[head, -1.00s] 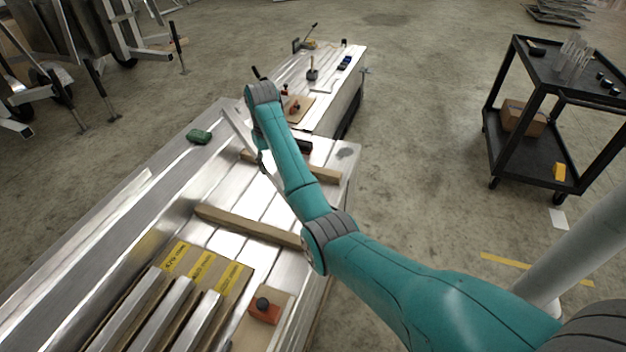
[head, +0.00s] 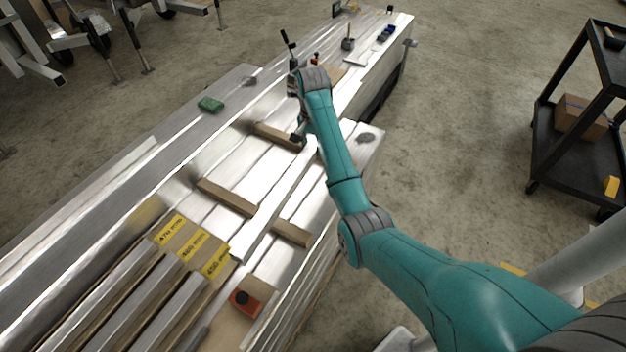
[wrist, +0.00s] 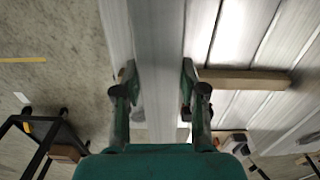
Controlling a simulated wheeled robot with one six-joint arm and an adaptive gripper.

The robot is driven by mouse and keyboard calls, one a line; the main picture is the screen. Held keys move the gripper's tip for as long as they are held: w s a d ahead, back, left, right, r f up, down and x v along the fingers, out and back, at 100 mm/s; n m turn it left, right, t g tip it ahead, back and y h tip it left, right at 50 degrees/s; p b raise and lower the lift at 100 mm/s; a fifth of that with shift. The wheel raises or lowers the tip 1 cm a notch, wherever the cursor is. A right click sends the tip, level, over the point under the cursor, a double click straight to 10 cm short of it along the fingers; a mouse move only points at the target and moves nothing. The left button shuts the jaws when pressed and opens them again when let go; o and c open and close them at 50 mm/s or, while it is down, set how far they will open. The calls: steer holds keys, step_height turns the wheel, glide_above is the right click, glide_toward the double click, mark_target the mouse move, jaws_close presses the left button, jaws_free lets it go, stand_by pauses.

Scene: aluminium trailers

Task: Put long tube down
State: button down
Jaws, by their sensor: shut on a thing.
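The long tube (head: 275,205) is a silver square aluminium length. In the head view it runs from near the yellow labels up to my gripper (head: 301,134), over two wooden battens on the metal bench (head: 150,205). In the wrist view my gripper (wrist: 160,97) is shut on the long tube (wrist: 158,50), one finger on each side. The near batten (head: 228,197) shows on both sides of the tube; the far batten (head: 280,137) shows left of it. I cannot tell whether the tube touches the battens. My arm hides part of its far end.
Several stocked tubes (head: 135,295) with yellow labels (head: 193,247) lie at the near left. An orange block with a black knob (head: 244,301) sits beside them. A green object (head: 211,104) lies at the back left. A black cart (head: 575,150) stands right, with open floor between.

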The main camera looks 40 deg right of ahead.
steer(key=shift+s+f+m, duration=0.15)
steer(key=shift+f+m, duration=0.15)
steer(key=shift+f, duration=4.8)
steer(key=shift+f, duration=0.6)
steer(key=c, duration=0.7)
jaws_free()
steer(key=shift+f, duration=0.1)
steer(key=shift+o, duration=0.2)
